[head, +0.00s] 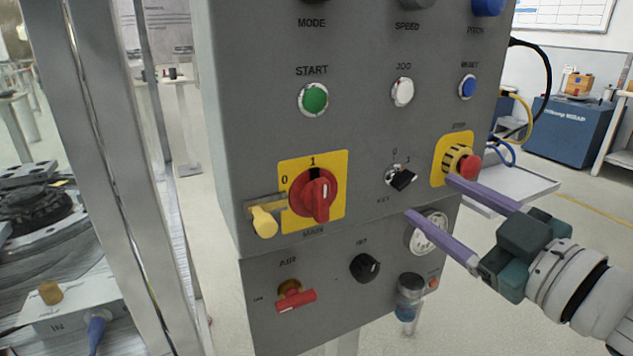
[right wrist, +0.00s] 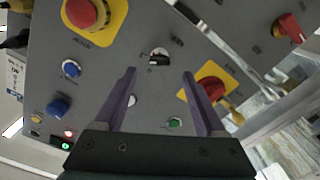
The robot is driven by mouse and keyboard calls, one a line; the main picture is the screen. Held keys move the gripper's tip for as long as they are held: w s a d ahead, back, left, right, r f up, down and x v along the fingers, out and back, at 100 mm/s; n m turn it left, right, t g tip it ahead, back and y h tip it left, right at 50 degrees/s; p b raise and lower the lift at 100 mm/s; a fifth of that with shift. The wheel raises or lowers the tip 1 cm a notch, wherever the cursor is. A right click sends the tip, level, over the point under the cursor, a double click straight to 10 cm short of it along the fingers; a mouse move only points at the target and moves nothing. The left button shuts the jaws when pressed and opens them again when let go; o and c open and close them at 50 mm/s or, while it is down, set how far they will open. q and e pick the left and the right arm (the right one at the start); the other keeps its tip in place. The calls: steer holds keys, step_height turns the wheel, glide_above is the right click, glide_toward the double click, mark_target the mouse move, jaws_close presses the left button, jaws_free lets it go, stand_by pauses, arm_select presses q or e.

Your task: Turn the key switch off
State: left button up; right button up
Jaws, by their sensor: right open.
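The key switch (head: 402,179) is on the grey control panel, above the "KEY" label. It has a silver collar and a black key handle lying at a slant, with 0 and 1 marked above it. It also shows in the right wrist view (right wrist: 159,57), just beyond the fingertips and between them. My right gripper (head: 430,197) is open and empty, its purple fingers pointing at the panel just right of and below the key. The fingers also show in the right wrist view (right wrist: 158,73), spread apart and not touching the key. My left gripper is not in view.
The red emergency stop (head: 468,166) on its yellow plate is close to the upper finger. The red main switch (head: 314,194), green start button (head: 315,98), black knob (head: 365,267) and gauge (head: 426,233) surround the key. A metal post (head: 105,130) stands at left.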

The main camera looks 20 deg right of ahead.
mark_target(408, 183)
steer(key=w, duration=0.5)
steer(key=shift+w+a, duration=0.1)
steer(key=shift+a, duration=0.05)
jaws_close()
stand_by(0.4)
